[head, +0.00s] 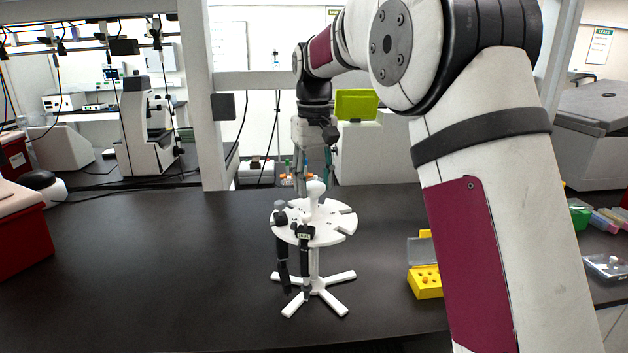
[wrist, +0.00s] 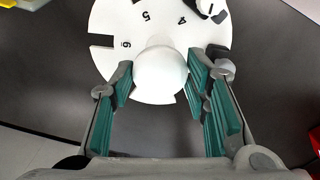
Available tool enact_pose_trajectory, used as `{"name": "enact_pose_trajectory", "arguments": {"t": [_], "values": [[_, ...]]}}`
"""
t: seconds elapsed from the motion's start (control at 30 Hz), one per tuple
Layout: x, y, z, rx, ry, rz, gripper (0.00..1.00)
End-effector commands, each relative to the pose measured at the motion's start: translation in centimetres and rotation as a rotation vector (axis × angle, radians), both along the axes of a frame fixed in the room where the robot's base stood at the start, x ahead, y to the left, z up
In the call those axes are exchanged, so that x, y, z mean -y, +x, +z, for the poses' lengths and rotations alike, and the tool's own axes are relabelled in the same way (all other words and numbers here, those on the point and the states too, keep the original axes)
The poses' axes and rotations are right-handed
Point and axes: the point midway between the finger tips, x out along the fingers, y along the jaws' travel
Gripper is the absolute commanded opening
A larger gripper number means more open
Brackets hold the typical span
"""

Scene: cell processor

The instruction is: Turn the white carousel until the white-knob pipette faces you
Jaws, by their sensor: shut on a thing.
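The white carousel (head: 337,232) stands upright on the dark bench, a slotted round disc on a post with splayed feet. The disc shows numbers and slots in the wrist view (wrist: 112,57). Its round white knob (head: 316,188) is at the centre of the top. Two dark pipettes hang at its near-left side: one with a grey top (head: 282,245), the other with a label and what looks like a pale knob (head: 305,255). My gripper (wrist: 160,68) comes from the far side and is shut on the central knob, its teal fingers on either side. The knob's contact faces are partly hidden.
A yellow rack (head: 425,283) with a clear lid stands to the right, near my arm. A red bin (head: 22,240) is at the left edge. Coloured boxes (head: 580,213) lie at the far right. The bench left of the carousel is clear.

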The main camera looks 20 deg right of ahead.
Motion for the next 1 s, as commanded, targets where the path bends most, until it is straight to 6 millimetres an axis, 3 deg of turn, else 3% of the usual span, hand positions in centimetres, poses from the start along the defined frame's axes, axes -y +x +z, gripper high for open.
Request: {"name": "enact_pose_trajectory", "arguments": {"t": [0.5, 1.0], "values": [[0.02, 0.04, 0.02, 0.002, 0.0, 0.229, 0.0], [-0.07, 0.06, 0.02, 0.002, 0.001, 0.317, 0.0]]}}
